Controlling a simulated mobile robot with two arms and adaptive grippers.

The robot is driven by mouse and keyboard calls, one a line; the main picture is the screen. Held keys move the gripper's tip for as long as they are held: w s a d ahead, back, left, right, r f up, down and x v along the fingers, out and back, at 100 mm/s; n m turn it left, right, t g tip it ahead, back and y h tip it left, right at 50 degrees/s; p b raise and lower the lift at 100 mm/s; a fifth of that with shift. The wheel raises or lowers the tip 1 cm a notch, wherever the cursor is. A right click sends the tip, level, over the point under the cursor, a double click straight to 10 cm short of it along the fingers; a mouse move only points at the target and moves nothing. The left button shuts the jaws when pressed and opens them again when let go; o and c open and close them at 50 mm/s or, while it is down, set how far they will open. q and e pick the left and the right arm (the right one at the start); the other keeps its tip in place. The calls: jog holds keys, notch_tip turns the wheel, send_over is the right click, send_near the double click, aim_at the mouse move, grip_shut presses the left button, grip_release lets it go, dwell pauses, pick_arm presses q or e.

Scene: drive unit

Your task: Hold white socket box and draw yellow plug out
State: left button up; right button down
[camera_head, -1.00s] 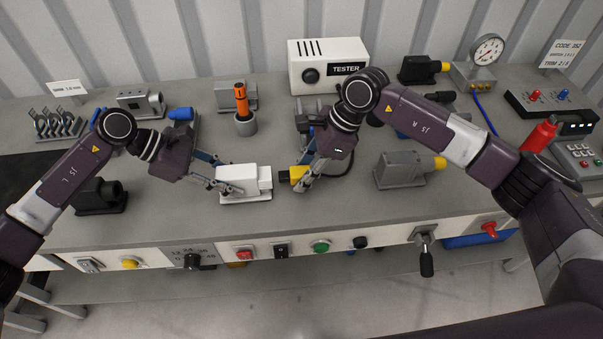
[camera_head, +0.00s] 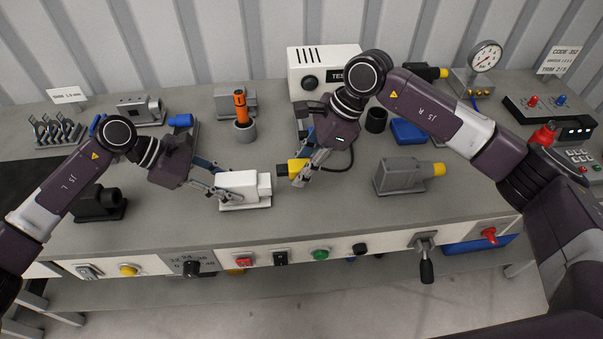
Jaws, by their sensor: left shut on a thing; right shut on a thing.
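The white socket box (camera_head: 242,184) sits on its pale base on the grey bench, left of the middle. My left gripper (camera_head: 222,191) is shut on the box at its left end. The yellow plug (camera_head: 296,167) with its black front end lies to the right of the box. A gap shows between the plug's black end and the box's right end. My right gripper (camera_head: 302,178) is shut on the plug, and its fingers hide the plug's right part. A dark cable curves away behind the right gripper.
A white tester (camera_head: 310,85) stands behind my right gripper. A grey housing with a yellow cap (camera_head: 402,176) stands to the right, and an orange-handled tool in a grey cup (camera_head: 244,132) stands behind the box. The bench front (camera_head: 300,222) is clear.

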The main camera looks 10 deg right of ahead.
jog(key=shift+r, duration=0.65)
pick_arm(q)
jog(key=o, duration=1.3)
jog(key=v, duration=2.3)
